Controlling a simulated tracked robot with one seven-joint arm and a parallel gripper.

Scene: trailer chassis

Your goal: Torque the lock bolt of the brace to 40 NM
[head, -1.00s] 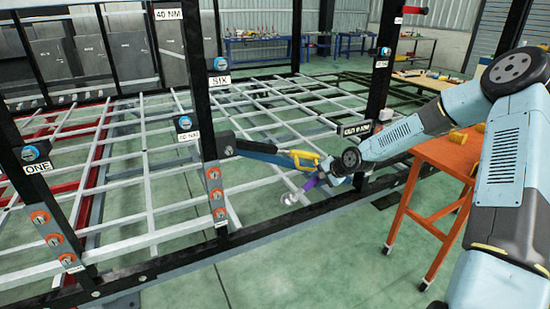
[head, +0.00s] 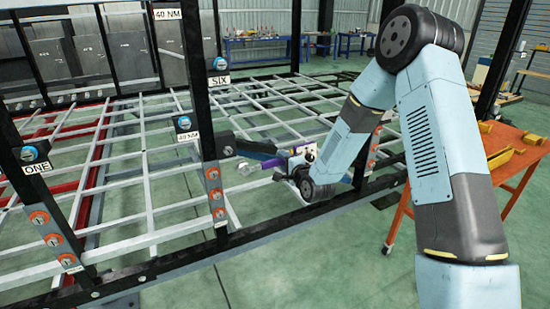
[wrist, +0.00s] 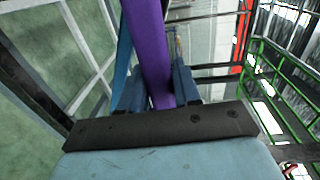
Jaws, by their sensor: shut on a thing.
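My gripper (head: 287,168) is shut on a purple tool (head: 270,164), which also shows between my fingers in the wrist view (wrist: 148,50). The tool's silver end (head: 245,168) points left, just below the brace. The brace (head: 250,148) has a dark end at the black post and a blue bar running right behind my gripper. Its right part is hidden by my arm. I cannot make out the lock bolt, nor whether the silver end touches anything.
The black chassis rail (head: 270,225) runs below my gripper, with the pale grid frame (head: 150,185) behind it. Orange round fittings (head: 215,193) line the post. An orange table (head: 505,150) with yellow pieces stands right. The green floor in front is clear.

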